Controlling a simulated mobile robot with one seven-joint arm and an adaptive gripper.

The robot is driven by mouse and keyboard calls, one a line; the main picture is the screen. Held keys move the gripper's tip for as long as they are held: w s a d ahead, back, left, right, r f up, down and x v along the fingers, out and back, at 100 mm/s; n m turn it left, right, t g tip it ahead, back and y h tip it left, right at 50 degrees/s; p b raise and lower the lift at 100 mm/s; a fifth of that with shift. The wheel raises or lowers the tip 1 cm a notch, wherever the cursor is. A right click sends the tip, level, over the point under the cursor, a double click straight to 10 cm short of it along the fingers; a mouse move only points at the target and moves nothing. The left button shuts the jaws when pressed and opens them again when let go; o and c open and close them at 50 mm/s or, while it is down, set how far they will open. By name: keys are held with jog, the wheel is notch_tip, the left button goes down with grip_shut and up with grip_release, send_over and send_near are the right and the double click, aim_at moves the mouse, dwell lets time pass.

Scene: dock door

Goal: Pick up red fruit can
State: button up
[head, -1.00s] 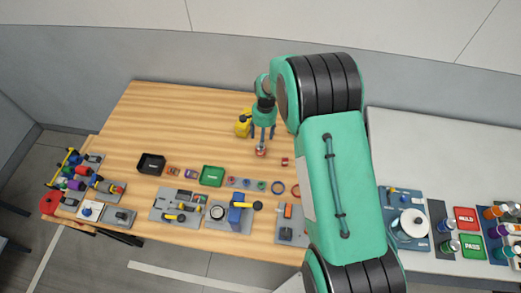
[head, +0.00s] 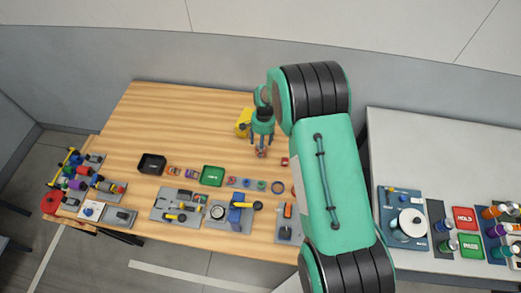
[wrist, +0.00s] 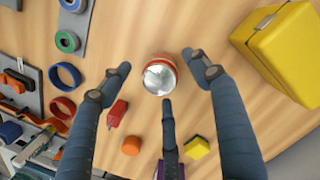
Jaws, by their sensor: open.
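The red can (wrist: 160,75) stands upright on the wooden table, its silvery lid facing the camera in the wrist view. It shows as a small red shape in the head view (head: 261,153). My gripper (wrist: 158,80) is open, with three dark blue fingers spread around the can. One finger is on its left, one on its right and one below it in the wrist view. I see no finger clearly closed on the can. In the head view my gripper (head: 262,145) is right above the can, pointing down.
A yellow box (wrist: 288,50) stands to the right in the wrist view. A small red block (wrist: 117,113), an orange piece (wrist: 131,146) and a small yellow block (wrist: 197,147) lie near the fingers. A black bin (head: 151,163) and green tray (head: 212,176) stand left.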

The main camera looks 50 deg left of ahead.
jog(key=shift+s+f, duration=0.15)
jog(key=shift+f, duration=1.15)
jog(key=shift+d, duration=0.1)
jog(key=c, duration=1.3)
